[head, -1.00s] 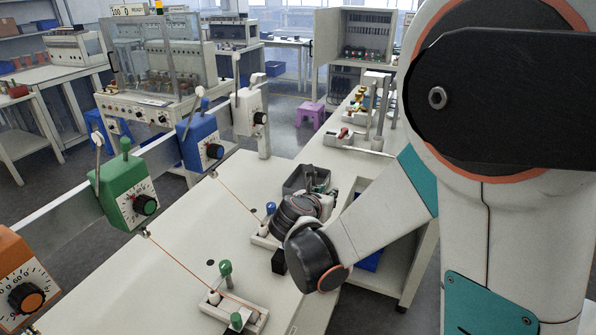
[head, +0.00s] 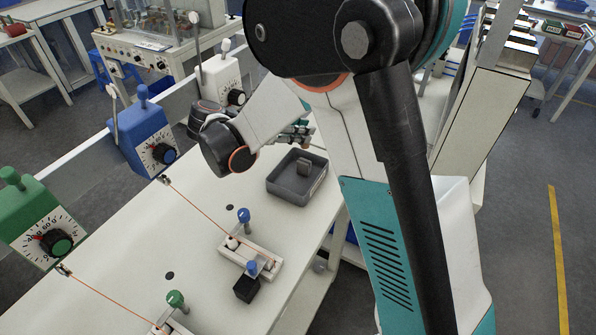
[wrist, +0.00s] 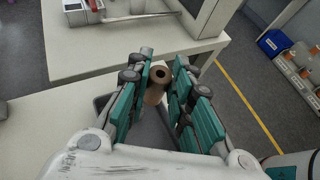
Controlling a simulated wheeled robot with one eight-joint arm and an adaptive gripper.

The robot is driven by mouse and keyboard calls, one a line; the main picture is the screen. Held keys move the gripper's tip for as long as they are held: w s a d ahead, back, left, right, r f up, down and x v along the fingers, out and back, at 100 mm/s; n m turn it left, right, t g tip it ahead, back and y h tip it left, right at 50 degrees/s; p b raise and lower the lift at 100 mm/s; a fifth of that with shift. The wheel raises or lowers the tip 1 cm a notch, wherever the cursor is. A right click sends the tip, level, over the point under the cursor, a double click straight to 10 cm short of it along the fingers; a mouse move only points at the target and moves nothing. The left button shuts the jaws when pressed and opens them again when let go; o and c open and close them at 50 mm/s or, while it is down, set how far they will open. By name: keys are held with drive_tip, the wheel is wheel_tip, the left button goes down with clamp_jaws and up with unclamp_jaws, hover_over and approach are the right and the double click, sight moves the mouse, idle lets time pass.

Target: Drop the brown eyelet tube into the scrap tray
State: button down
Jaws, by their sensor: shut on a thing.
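The brown eyelet tube (wrist: 155,88) stands between the teal fingers of my gripper (wrist: 163,62) in the wrist view, its round open end facing the camera. My gripper is shut on it.
A white fixture (head: 240,256) with blue knobs and a black block (head: 246,289) stand nearer on the bench. A blue dial unit (head: 145,140) and a green dial unit (head: 42,225) line the left rail, with orange cords running from it.

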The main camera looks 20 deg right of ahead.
wheel_tip(320, 180, down, 6)
drive_tip(key=b, duration=0.3)
drive_tip(key=shift+s+r, duration=0.1)
drive_tip(key=c, duration=1.3)
unclamp_jaws()
drive_tip(key=shift+c, duration=0.2)
wheel_tip(320, 180, up, 10)
